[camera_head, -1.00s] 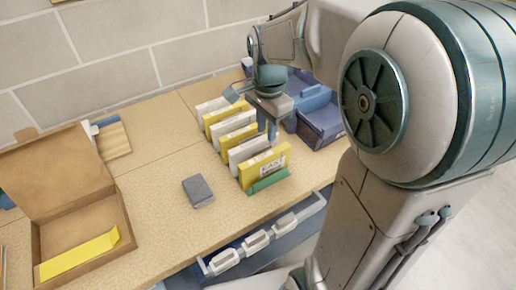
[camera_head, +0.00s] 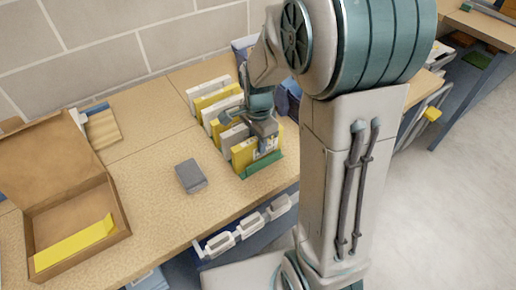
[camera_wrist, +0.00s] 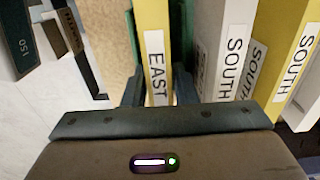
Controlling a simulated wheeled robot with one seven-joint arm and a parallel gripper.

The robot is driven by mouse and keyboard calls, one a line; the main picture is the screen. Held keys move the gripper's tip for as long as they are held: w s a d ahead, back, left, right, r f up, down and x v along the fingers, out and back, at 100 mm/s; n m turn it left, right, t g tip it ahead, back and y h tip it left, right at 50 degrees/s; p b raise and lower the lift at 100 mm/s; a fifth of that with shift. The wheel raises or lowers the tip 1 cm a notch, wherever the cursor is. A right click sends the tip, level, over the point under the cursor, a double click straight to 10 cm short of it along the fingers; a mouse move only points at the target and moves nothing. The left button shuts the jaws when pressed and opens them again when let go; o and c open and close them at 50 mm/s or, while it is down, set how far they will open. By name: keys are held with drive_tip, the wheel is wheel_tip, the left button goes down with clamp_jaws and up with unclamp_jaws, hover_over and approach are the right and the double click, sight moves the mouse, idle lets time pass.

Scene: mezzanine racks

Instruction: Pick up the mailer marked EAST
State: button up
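The yellow mailer marked EAST (camera_wrist: 155,40) stands upright in the wrist view, its label facing me. In the head view it is the front yellow mailer (camera_head: 243,154) in a green rack (camera_head: 262,167), partly hidden by my gripper. My gripper (camera_wrist: 158,92) is low over it, with one dark finger on each side of the mailer. Narrow gaps seem to show beside it, so the fingers look open around it. In the head view my gripper (camera_head: 262,135) is over the front of the row.
White and yellow mailers marked SOUTH (camera_wrist: 232,60) stand close beside it. A grey box (camera_head: 190,176) lies on the bench, left of the rack. An open cardboard box (camera_head: 125,225) holds a yellow mailer (camera_head: 75,245). A blue bin (camera_head: 289,95) is behind my arm.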

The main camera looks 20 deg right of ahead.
drive_tip(key=shift+f, duration=0.9)
clamp_jaws()
drive_tip(key=shift+r, duration=0.15)
